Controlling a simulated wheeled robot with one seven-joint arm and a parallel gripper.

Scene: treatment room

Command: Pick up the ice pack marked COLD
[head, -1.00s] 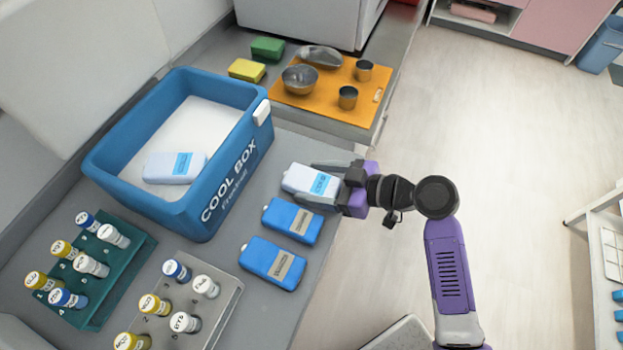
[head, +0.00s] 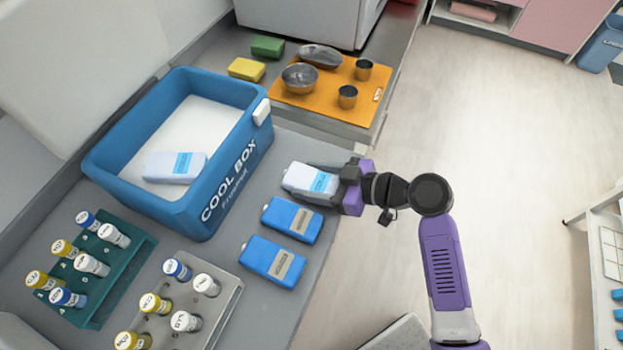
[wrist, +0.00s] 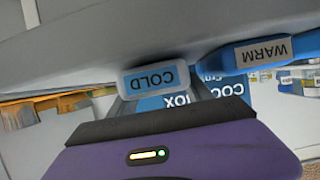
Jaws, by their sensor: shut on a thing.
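The ice pack marked COLD (head: 298,177) is white with a light blue label. It lies flat at the counter's right side, in front of the cool box. My gripper (head: 325,182) reaches it from the right and is shut on it, a finger along each long side. In the wrist view, the COLD pack (wrist: 153,80) shows end-on with its label readable. I cannot tell whether it is clear of the counter. A blue pack (head: 292,220) lies close beside it; the wrist view shows a blue pack marked WARM (wrist: 262,52).
A second blue pack (head: 272,262) lies nearer. The blue cool box (head: 235,178) stands to the left, holding another white pack (head: 174,168). Tube racks (head: 125,262) (head: 225,305) fill the front left. An orange tray (head: 325,100) with metal bowls lies behind. Open floor lies right.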

